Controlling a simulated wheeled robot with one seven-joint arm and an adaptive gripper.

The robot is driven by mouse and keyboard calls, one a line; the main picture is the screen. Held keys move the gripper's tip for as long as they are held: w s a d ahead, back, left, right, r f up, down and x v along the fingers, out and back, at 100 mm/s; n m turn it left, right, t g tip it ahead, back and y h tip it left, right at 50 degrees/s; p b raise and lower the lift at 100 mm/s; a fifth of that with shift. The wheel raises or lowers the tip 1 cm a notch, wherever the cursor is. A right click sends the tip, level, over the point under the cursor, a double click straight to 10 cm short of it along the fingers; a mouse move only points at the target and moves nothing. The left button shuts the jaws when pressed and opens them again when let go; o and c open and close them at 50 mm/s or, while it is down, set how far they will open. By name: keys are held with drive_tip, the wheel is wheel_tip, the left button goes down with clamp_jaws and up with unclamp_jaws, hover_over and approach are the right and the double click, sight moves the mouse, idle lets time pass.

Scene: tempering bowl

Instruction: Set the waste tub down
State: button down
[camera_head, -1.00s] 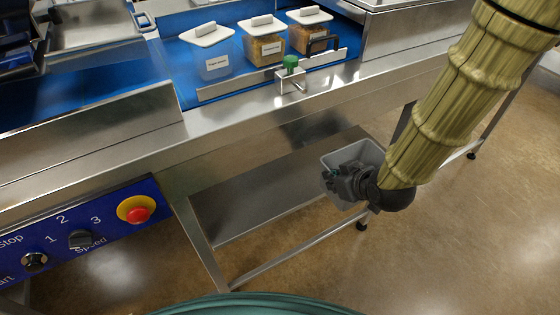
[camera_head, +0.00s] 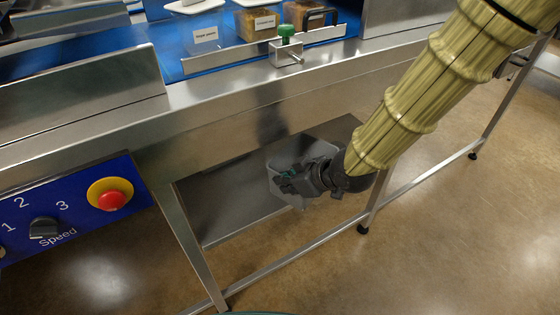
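The waste tub (camera_head: 318,139) is a grey, open-topped container over the low steel shelf (camera_head: 222,205) under the counter. My gripper (camera_head: 286,180) is at the tub's near side and covers much of it. The gripper appears to be closed on the tub's near wall, though its fingertips are small and dark here. The tub's base is mostly hidden, so I cannot tell whether it touches the shelf.
Above is the steel counter edge (camera_head: 250,88) with a green-knobbed bracket (camera_head: 286,42) and labelled containers (camera_head: 205,32) on the blue belt. A table leg (camera_head: 376,200) stands right of the shelf. A red stop button (camera_head: 111,200) is at left. The shelf's left part is bare.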

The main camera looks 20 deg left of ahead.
sight(285, 161)
drive_tip(key=w+a, duration=0.1)
drive_tip(key=w, duration=0.2)
drive_tip(key=w+a, duration=0.2)
drive_tip(key=w, duration=0.1)
drive_tip(key=w+a+f, duration=0.1)
drive_tip(key=w+a, duration=0.1)
drive_tip(key=w, duration=0.2)
drive_tip(key=shift+a, duration=0.15)
wheel_tip(285, 161, down, 4)
drive_tip(key=shift+r+b, duration=0.25)
drive_tip(key=shift+b, duration=0.25)
drive_tip(key=shift+s, duration=0.1)
drive_tip(key=c, duration=2.2)
unclamp_jaws()
drive_tip(key=shift+f, duration=0.1)
drive_tip(key=o, duration=0.6)
drive_tip(key=shift+c, duration=0.2)
drive_tip(key=shift+d+r, duration=0.25)
drive_tip(key=shift+r, duration=0.15)
drive_tip(key=p+v, duration=0.2)
drive_tip(key=v, duration=0.9)
drive_tip(key=shift+s+d, duration=0.15)
drive_tip(key=shift+d, duration=0.05)
